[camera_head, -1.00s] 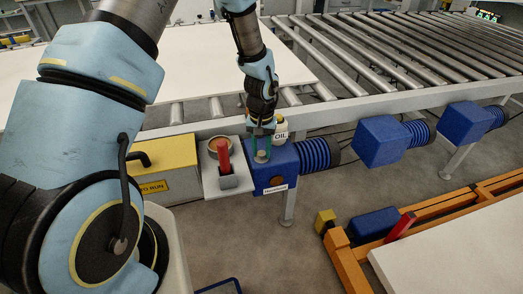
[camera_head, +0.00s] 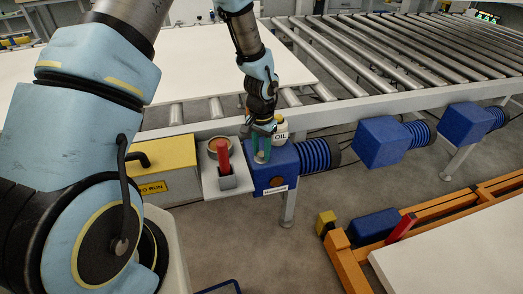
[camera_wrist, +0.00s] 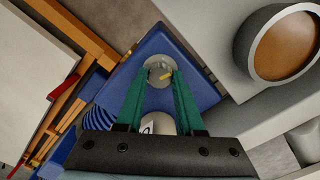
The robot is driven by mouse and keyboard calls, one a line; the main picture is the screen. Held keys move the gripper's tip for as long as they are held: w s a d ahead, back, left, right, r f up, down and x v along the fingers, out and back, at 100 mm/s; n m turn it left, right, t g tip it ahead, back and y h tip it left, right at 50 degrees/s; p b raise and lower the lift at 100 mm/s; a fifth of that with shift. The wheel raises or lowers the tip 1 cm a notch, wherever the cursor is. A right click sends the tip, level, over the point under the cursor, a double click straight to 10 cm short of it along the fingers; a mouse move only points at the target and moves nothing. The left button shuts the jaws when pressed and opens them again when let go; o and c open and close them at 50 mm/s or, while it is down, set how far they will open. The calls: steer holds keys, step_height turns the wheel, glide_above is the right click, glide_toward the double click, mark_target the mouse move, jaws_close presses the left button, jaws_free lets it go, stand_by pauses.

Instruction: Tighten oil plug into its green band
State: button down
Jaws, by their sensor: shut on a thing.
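The oil plug (camera_wrist: 160,68) is a round grey metal piece with a yellow mark on its top, seated on top of the blue gearbox (camera_wrist: 200,90). My gripper (camera_wrist: 160,76) has its two green fingers shut on the plug, one on each side. In the head view my gripper (camera_head: 263,152) points down at the blue gearbox (camera_head: 268,178), and its fingers mostly hide the plug. I cannot make out a green band around the plug.
A white oil bottle (camera_head: 281,133) stands close behind my gripper. Left of the gearbox, a grey shelf (camera_head: 232,186) holds a brown-filled round cup (camera_head: 214,143) and a red-handled tool (camera_head: 224,160). A yellow box (camera_head: 165,160) stands further left. The roller conveyor (camera_head: 380,60) lies behind.

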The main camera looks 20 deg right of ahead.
mark_target(261, 153)
steer(key=c, duration=0.5)
jaws_free()
step_height(261, 153, up, 11)
steer(key=shift+f+b, duration=0.1)
steer(key=shift+b, duration=0.9)
